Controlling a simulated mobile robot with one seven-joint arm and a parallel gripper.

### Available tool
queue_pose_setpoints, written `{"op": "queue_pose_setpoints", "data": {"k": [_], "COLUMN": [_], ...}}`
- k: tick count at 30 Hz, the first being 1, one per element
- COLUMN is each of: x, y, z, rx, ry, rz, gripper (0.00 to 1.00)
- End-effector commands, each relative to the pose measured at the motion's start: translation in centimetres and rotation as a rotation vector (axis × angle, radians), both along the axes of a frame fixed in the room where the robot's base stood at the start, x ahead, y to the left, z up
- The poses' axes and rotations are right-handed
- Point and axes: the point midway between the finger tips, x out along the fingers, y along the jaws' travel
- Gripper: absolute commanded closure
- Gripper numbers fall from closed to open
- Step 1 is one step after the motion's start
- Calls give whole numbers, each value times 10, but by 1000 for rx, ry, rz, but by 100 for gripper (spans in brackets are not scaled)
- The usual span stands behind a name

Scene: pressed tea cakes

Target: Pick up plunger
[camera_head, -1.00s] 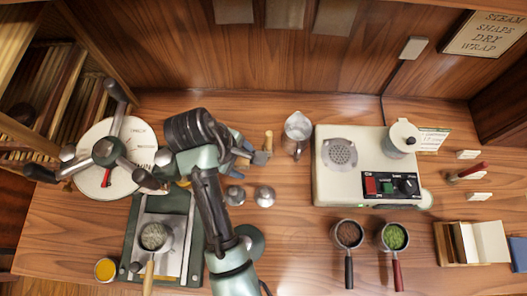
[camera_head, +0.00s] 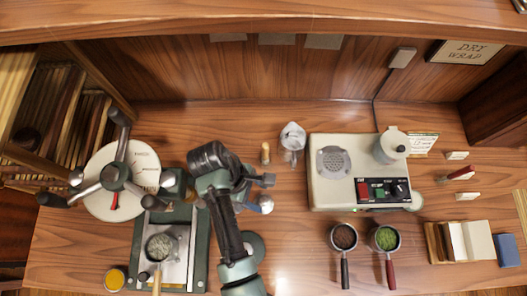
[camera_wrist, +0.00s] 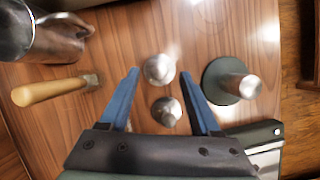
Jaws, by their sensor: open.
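My gripper (camera_wrist: 160,73) is open and empty, its two blue fingers spread above the table. Two small domed silver pieces show between the fingers in the wrist view: one (camera_wrist: 158,68) at fingertip level, one (camera_wrist: 166,110) nearer the palm. In the head view the first (camera_head: 265,204) shows beside my gripper; my arm hides the other. A dark green disc with a silver cylinder on it (camera_wrist: 232,82) stands outside the right finger; its disc partly shows beside my arm in the head view (camera_head: 256,246). I cannot tell which of these is the plunger.
The green press (camera_head: 198,235) stands left of my arm. A cream machine (camera_head: 322,188) and two handled cups (camera_head: 343,236) (camera_head: 386,238) are to the right.

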Motion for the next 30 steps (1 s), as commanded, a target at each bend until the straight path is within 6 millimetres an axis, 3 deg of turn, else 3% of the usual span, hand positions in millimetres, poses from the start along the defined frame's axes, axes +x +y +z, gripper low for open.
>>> {"op": "queue_pose_setpoints", "data": {"k": [12,21,30], "x": [-5,-5,-5], "y": [-12,-14,-13], "z": [-45,-50,-50], "rx": [0,1,1], "ry": [1,-2,-2], "rz": [-2,-1,-1], "gripper": [36,36,88]}}
